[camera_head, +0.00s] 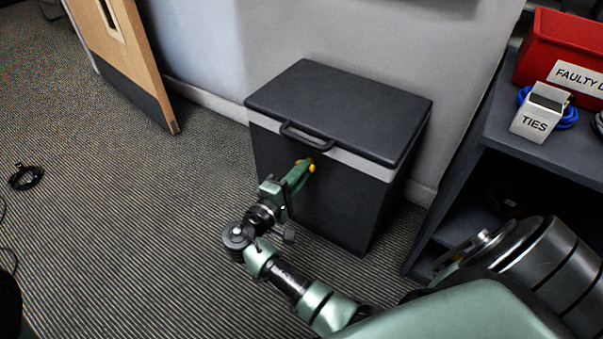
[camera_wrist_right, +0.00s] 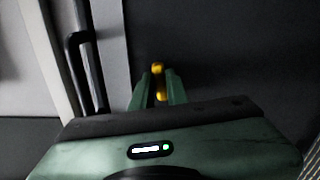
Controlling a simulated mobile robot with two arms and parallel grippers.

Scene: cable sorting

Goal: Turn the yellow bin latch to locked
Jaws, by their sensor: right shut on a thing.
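A dark grey bin (camera_head: 325,205) with a closed lid (camera_head: 345,108) and a light grey band stands against the wall. A small yellow latch (camera_head: 311,167) is on its front, just below the band. My right gripper (camera_head: 305,170) reaches the bin front and is shut on the latch. In the right wrist view the yellow latch (camera_wrist_right: 158,70) shows between the two green fingers (camera_wrist_right: 157,95), with part of it beyond the tips. The fingers partly hide the latch, so I cannot tell its exact turn. My left gripper is not in view.
A black handle (camera_head: 307,137) sticks out from the lid's front, above the latch. A dark shelf (camera_head: 480,150) at the right holds a red bin (camera_head: 545,50), a white TIES box (camera_head: 535,118) and blue cable. A wooden door (camera_head: 125,55) stands at the left. A black cable coil (camera_head: 25,177) lies on the carpet.

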